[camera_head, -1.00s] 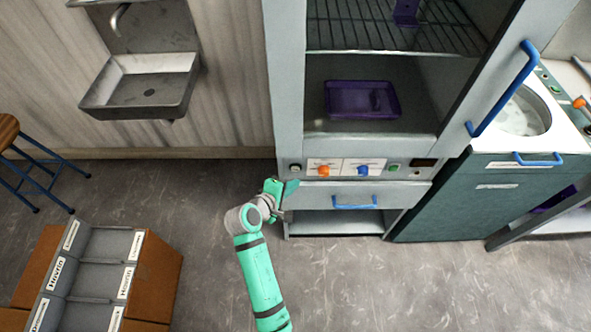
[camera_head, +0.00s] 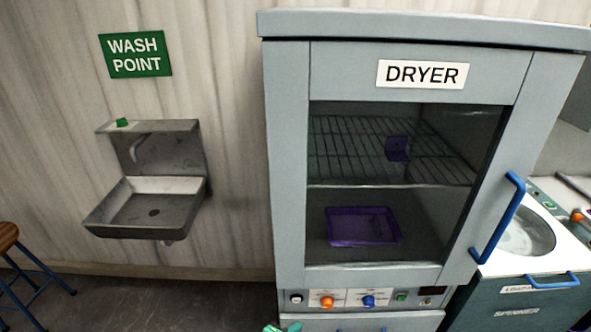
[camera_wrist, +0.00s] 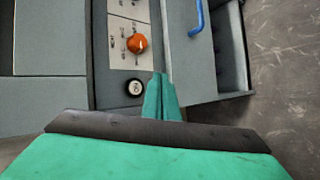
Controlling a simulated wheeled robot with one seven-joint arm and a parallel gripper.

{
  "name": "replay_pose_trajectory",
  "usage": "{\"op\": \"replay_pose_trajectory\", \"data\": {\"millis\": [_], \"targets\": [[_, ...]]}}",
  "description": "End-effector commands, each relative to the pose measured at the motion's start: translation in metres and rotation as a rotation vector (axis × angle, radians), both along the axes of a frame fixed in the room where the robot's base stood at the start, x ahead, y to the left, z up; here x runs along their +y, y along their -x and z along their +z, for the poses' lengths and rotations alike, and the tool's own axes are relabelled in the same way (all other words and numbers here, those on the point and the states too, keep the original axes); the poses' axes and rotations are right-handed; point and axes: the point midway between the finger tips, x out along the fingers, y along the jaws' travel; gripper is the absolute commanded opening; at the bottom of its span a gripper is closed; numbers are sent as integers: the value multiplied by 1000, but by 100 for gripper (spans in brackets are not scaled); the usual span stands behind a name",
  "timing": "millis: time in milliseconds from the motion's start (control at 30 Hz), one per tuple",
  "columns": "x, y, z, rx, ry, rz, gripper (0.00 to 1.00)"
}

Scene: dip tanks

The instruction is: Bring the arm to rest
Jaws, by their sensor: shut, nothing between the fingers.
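My gripper (camera_wrist: 160,95) shows in the wrist view with its teal fingers together and nothing between them. In the head view only a bit of teal (camera_head: 283,328) shows at the bottom edge, below the dryer's controls. The rest of my arm is out of that view.
The dryer (camera_head: 290,180) stands in the middle with its glazed door shut. A purple tray (camera_head: 363,228) and a purple piece (camera_head: 397,149) are inside. A wash basin (camera_head: 150,207) hangs at left. A stool (camera_head: 10,240) stands at far left, the spinner (camera_head: 515,300) at right.

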Motion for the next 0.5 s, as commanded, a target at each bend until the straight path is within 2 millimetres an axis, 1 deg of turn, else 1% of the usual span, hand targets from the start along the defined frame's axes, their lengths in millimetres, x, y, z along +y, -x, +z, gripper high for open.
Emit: {"op": "replay_pose_trajectory", "data": {"millis": [67, 167, 267, 300, 467, 500], "targets": [[0, 5, -5, -3, -10, 6, 0], [-2, 17, -17, -19, -47, 26, 0], [-3, 37, -34, -48, -116, 52, 0], [-3, 48, -41, -62, -150, 61, 0], [-3, 89, -60, -124, -302, 88, 0], [-2, 101, -62, -138, -343, 91, 0]]}}
